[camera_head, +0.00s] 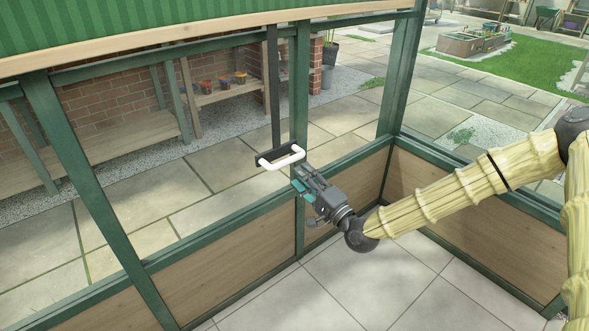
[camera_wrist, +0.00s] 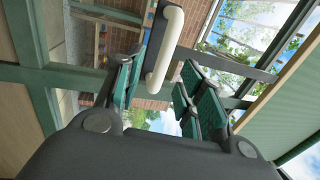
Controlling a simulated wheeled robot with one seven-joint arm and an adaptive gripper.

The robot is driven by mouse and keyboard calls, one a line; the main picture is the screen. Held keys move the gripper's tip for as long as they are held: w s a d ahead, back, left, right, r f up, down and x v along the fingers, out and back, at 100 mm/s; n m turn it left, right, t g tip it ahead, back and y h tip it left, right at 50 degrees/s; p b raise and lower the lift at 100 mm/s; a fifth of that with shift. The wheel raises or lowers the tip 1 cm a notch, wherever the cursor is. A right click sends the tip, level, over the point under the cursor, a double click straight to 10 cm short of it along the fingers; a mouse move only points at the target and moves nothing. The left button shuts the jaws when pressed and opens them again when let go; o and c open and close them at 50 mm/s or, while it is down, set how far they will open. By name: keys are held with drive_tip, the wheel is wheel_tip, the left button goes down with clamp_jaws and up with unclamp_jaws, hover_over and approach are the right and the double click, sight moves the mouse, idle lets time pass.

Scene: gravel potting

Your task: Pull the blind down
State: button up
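The green striped blind (camera_head: 200,14) hangs at the top left of the head view, with a pale wooden bar (camera_head: 130,41) along its lower edge. A dark strap (camera_head: 275,95) runs down from it to a white handle (camera_head: 284,159) on a dark bracket. My gripper (camera_head: 300,182) is just below and right of the handle. In the wrist view my gripper (camera_wrist: 160,82) is open, its green-padded fingers apart. The white handle (camera_wrist: 168,45) shows ahead of and partly between the fingertips; I cannot tell whether they touch. The blind (camera_wrist: 277,115) shows at the right there.
Green window frames stand around the handle, with a post (camera_head: 300,80) close behind it. Wooden lower panels (camera_head: 225,258) run beneath the sill. Outside are a bench with pots (camera_head: 222,92) and paving. The tiled floor (camera_head: 330,280) is clear.

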drive_tip(key=shift+v, duration=2.4)
drive_tip(key=s+a+f+n+g+h, duration=0.15)
drive_tip(key=s+f+g, duration=0.25)
drive_tip(key=s+f, duration=0.5)
drive_tip(key=s+a+f+n+g+h, duration=0.1)
drive_tip(key=s+f+n+g+h, duration=0.3)
drive_tip(key=f, duration=0.9)
drive_tip(key=s+d+f+n+g+h, duration=0.1)
drive_tip(key=s+d+f+g, duration=0.2)
drive_tip(key=s, duration=0.4)
drive_tip(key=s+d+f+n+g+h, duration=0.1)
drive_tip(key=s+d+f, duration=0.2)
drive_tip(key=s+f, duration=0.3)
drive_tip(key=s+d+f+n+g+h, duration=0.15)
drive_tip(key=s+d+f, duration=0.25)
drive_tip(key=s, duration=0.4)
drive_tip(key=s+d+n+g+h, duration=0.1)
drive_tip(key=s+d+g+h, duration=0.2)
drive_tip(key=s+d, duration=0.45)
wheel_tip(320, 180, up, 26)
drive_tip(key=a+p, duration=0.1)
drive_tip(key=p, duration=2.5)
drive_tip(key=shift+s+r+p, duration=0.2)
drive_tip(key=shift+s+p, duration=0.05)
drive_tip(key=shift+p, duration=0.1)
drive_tip(key=shift+a, duration=0.1)
